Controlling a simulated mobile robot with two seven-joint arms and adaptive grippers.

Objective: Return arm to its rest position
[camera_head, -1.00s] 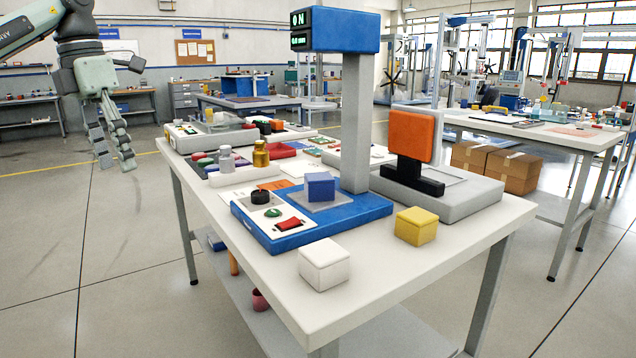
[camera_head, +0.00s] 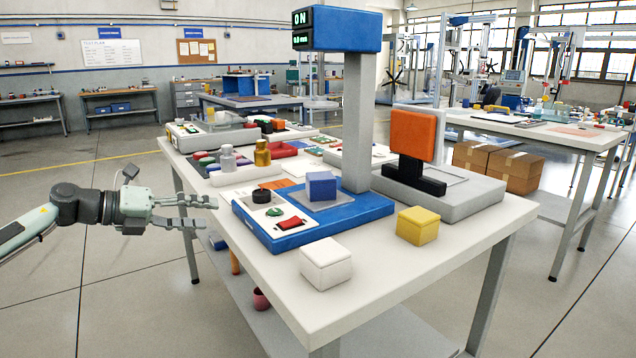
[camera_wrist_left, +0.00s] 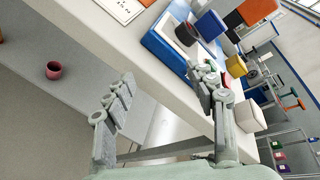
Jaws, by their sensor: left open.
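My left gripper (camera_head: 188,211) is at the left of the head view, with its arm coming in from the left. It points right toward the near-left edge of the white table (camera_head: 375,260). It is open, and no object shows between its fingers. In the left wrist view the two fingers of the left gripper (camera_wrist_left: 165,95) stand apart, with the table edge beyond them. My right gripper is not in view.
The blue test stand (camera_head: 330,222) carries a blue cube (camera_head: 321,186). A white box (camera_head: 325,264) and a yellow box (camera_head: 417,226) stand near the table's front. A pink cup (camera_head: 261,299) is on the lower shelf. Floor left of the table is clear.

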